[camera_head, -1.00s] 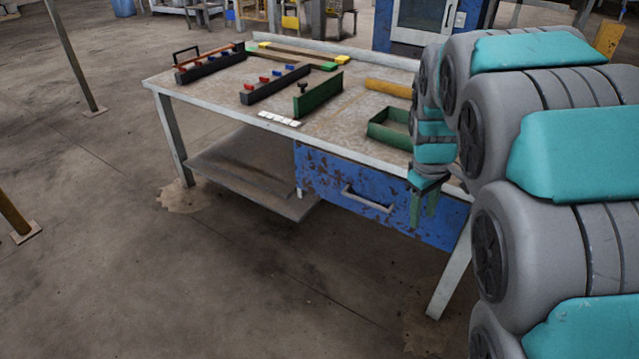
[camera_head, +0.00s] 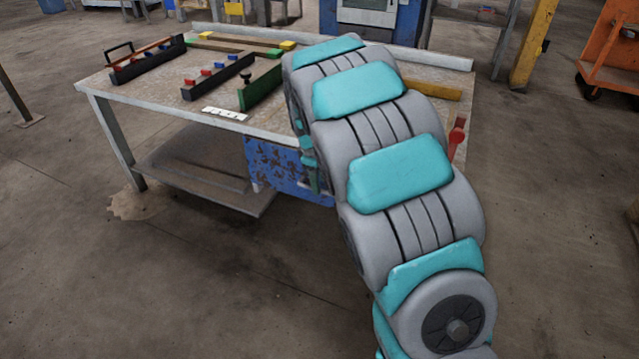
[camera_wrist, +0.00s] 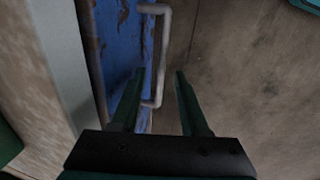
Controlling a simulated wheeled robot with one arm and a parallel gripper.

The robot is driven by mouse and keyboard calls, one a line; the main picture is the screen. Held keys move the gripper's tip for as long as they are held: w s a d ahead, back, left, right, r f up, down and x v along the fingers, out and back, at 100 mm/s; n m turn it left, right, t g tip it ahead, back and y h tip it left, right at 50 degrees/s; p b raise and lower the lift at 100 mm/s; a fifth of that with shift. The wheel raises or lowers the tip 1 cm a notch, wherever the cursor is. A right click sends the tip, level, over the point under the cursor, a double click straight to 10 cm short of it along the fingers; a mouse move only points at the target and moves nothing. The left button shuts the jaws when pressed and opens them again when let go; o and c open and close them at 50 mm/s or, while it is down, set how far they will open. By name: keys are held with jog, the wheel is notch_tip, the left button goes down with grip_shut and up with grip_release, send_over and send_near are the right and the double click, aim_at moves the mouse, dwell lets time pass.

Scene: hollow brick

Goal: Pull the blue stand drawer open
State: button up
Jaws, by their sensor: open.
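The blue stand drawer (camera_head: 283,170), with chipped, rusty paint, sits under the worktable's top; my arm covers its right part in the head view. In the wrist view the drawer front (camera_wrist: 120,45) shows with its pale grey bar handle (camera_wrist: 162,55). My gripper (camera_wrist: 158,82) is open, with two dark green fingers. The lower end of the handle lies between the fingertips in the picture; I cannot tell whether they touch it. The drawer looks shut. In the head view the gripper is mostly hidden behind my arm.
The worktable (camera_head: 140,88) carries dark racks with coloured blocks (camera_head: 215,78), a green plate (camera_head: 262,88) and white tiles (camera_head: 225,113). A lower shelf (camera_head: 200,165) is under it. An orange cart (camera_head: 607,50) and yellow post (camera_head: 533,45) stand at right. The front floor is clear.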

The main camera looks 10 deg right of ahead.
jog(key=shift+d+f, duration=0.15)
jog(key=shift+f, duration=0.75)
jog(key=shift+c, duration=0.2)
grip_shut()
dwell(0.5)
